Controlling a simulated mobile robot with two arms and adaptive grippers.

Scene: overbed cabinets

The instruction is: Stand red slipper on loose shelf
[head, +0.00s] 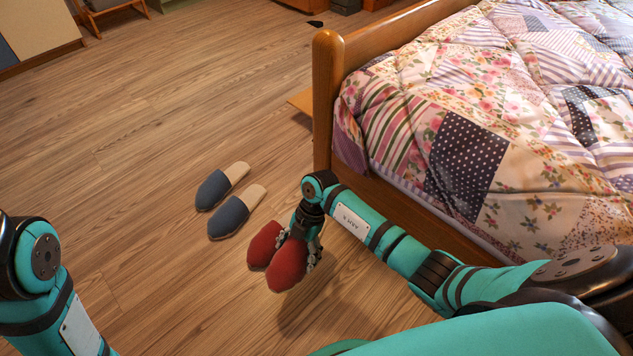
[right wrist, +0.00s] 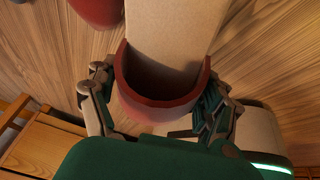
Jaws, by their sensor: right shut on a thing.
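A pair of red slippers is in the middle of the head view. My right gripper (head: 299,248) is shut on the nearer red slipper (head: 286,267). In the right wrist view this red slipper (right wrist: 160,113) sits between the two fingers, its opening and pale insole showing. The other red slipper (head: 264,243) lies on the floor just left of it and shows at the top of the right wrist view (right wrist: 97,8). I cannot identify the loose shelf for certain. My left arm shows at the lower left, but its gripper is out of view.
Two blue slippers (head: 222,186) lie on the wood floor left of my right gripper. A bed (head: 420,140) with a patchwork quilt stands at the right. A light wooden board (head: 301,101) shows behind its post. The floor at the left is mostly clear.

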